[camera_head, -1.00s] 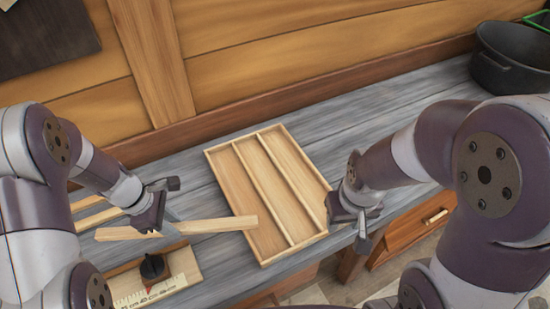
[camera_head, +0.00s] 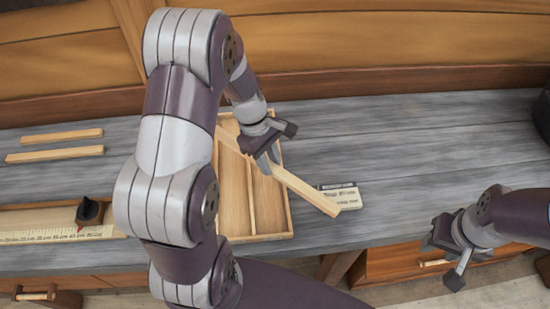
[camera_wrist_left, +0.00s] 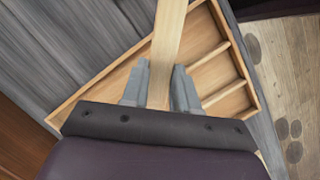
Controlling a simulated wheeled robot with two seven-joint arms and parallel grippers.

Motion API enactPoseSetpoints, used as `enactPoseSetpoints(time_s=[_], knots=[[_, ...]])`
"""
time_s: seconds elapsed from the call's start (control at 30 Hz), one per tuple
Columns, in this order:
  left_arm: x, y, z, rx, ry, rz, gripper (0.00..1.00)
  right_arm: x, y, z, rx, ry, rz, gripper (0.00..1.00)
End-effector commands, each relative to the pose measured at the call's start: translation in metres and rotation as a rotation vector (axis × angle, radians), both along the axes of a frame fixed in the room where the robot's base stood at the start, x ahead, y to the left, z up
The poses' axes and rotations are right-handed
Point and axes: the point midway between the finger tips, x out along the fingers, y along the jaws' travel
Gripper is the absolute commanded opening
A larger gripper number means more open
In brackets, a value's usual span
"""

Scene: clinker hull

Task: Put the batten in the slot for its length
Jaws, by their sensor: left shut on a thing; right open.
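My left gripper (camera_head: 268,158) is shut on a light wooden batten (camera_head: 308,192) and holds it over the slotted tray. The batten lies slantwise across the tray, and its near end sticks out past the tray's right side. In the left wrist view the batten (camera_wrist_left: 168,45) runs away from between the fingers (camera_wrist_left: 160,85). The wooden tray (camera_head: 288,215) has long slots split by thin dividers; my left arm hides part of it. It also shows in the left wrist view (camera_wrist_left: 250,85). My right gripper (camera_head: 450,250) is open and empty at the bench's front edge on the right.
A small printed card (camera_head: 342,194) lies right of the tray. Two battens (camera_head: 55,154) lie at the back left. A measuring board (camera_head: 50,236) with a dark stop (camera_head: 90,211) and red pointer is at the front left. The bench right of the card is clear.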

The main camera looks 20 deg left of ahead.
Motion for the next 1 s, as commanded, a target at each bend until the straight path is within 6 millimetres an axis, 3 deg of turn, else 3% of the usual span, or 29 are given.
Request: enactPoseSetpoints(time_s=[0.13, 0.3, 0.6, 1.0], knots=[[0.033, 0.027, -0.022, -0.001, 0.004, 0.001, 0.00, 0.000, 0.000, 0.015, 0.000, 0.000, 0.000, 0.43], [0.055, 0.045, -0.041, -0.001, 0.001, 0.000, 0.00, 0.000, 0.000, 0.020, 0.000, 0.000, 0.000, 0.43], [0.057, 0.047, -0.082, -0.001, 0.002, -0.001, 0.00, 0.000, 0.000, 0.033, 0.000, 0.000, 0.000, 0.43], [0.058, 0.047, -0.090, 0.000, 0.000, -0.001, 0.00, 0.000, 0.000, 0.028, 0.000, 0.000, 0.000, 0.43]])
